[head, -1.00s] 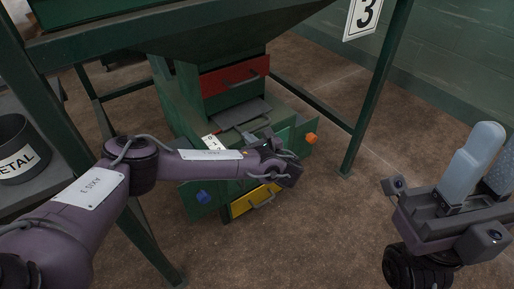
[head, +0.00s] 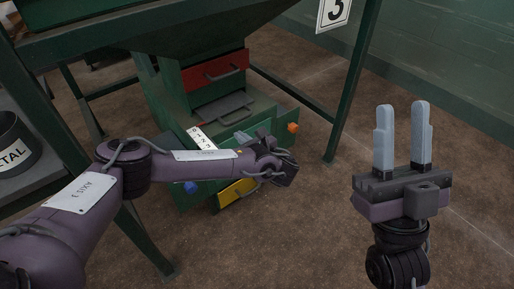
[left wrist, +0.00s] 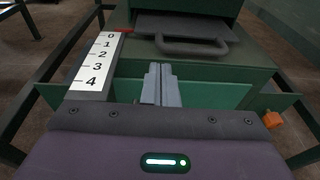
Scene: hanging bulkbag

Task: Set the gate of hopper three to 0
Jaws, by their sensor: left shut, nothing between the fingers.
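Hopper three, marked by the sign "3" (head: 334,12), is a green body with a grey sliding gate plate and handle (head: 225,108). In the left wrist view the gate handle (left wrist: 190,46) is at the top, and a white scale (left wrist: 97,62) numbered 0 to 4 lies to its left. A red mark (left wrist: 122,30) sits by the 0. The scale also shows in the head view (head: 200,138). My left gripper (left wrist: 160,69) is shut and empty, its tips just in front of the handle; contact cannot be told. My right gripper (head: 402,104) is open and empty, fingers upright, far right of the hopper.
A red panel with a handle (head: 221,70) is above the gate; a yellow one (head: 236,191) is low on the front. An orange knob (head: 293,128) and a blue knob (head: 191,187) stick out at the sides. Green frame legs (head: 347,95) flank the hopper.

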